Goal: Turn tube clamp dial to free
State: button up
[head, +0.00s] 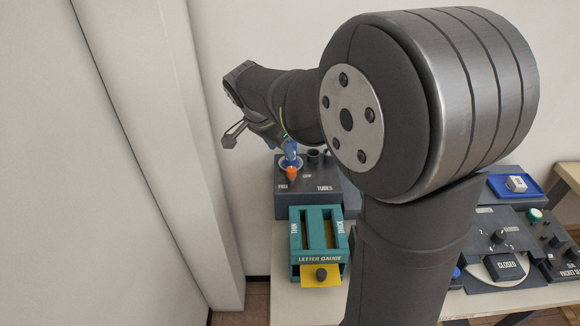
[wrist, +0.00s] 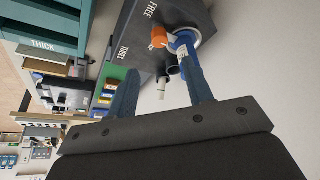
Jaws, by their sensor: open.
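The tube clamp dial (head: 291,164) sits on top of the dark TUBES box (head: 310,203). It has a blue body, a white round base and an orange pointer tip (head: 292,174). My gripper (wrist: 158,56) is open. Its right finger overlaps the blue dial in the picture; I cannot tell whether they touch. The left finger is apart from the dial. My wrist partly hides the dial from above.
A teal letter gauge (head: 302,262) with a yellow plate stands in front of the box. A dark tube socket (head: 313,156) is beside the dial. A CLOSED panel (head: 507,266) and a blue tray (head: 493,184) are at the right. A wall is close on the left.

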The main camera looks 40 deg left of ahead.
aim_at(291, 169)
jog(key=x, duration=1)
jog(key=shift+c, duration=0.2)
jog(key=c, duration=1)
